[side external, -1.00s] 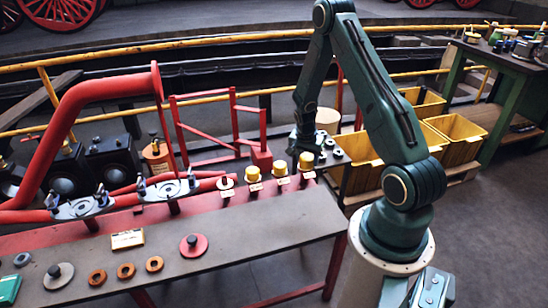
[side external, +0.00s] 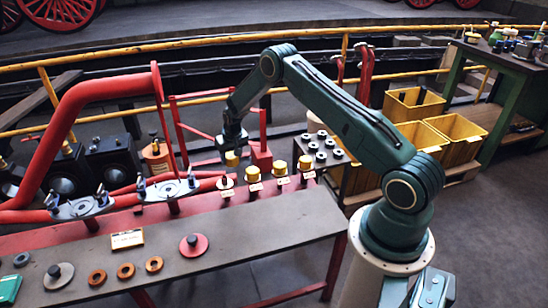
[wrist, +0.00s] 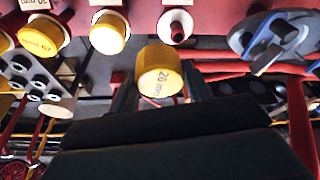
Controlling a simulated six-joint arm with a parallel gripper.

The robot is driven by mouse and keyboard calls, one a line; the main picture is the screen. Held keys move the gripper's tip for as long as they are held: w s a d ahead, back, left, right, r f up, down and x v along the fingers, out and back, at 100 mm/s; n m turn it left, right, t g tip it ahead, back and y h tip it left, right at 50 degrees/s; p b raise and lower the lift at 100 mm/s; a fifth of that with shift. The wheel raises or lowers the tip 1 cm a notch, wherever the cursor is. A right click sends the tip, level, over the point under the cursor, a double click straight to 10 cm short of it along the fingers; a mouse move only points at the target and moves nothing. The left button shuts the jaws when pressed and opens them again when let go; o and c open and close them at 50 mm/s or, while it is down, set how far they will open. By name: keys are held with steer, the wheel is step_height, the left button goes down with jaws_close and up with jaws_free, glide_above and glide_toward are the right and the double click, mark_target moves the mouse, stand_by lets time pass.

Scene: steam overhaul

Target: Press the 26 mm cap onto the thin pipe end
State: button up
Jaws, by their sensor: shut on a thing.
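My gripper (side external: 233,141) is shut on a yellow cap (side external: 232,159), which hangs below the fingers above the red bench. In the wrist view the cap (wrist: 161,72) sits between the two jaws and reads "26 mm". A bare pipe end (side external: 226,184) with a pale rim stands on the bench's back edge, just below the held cap and slightly left of it. In the wrist view this bare end (wrist: 178,30) shows a dark opening, beyond the cap and apart from it.
Several pipe ends right of the bare one wear yellow caps, the nearest being this one (side external: 254,174). A clamp stand (side external: 167,188) is to the left. Red rails stand behind. A dark side table (side external: 340,160) holds grey rings.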

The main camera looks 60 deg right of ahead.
steer(key=shift+w+a+f+n, duration=0.1)
steer(key=shift+w+a+n, duration=0.35)
steer(key=shift+w+a, duration=0.25)
steer(key=shift+w+a+n, duration=0.45)
steer(key=shift+w, duration=0.3)
steer(key=shift+f, duration=0.1)
glide_above(224, 177)
steer(key=shift+f, duration=2.3)
steer(key=shift+f, duration=2.05)
stand_by(0.5)
steer(key=o, duration=1)
steer(key=shift+r, duration=0.2)
steer(key=shift+c, duration=0.3)
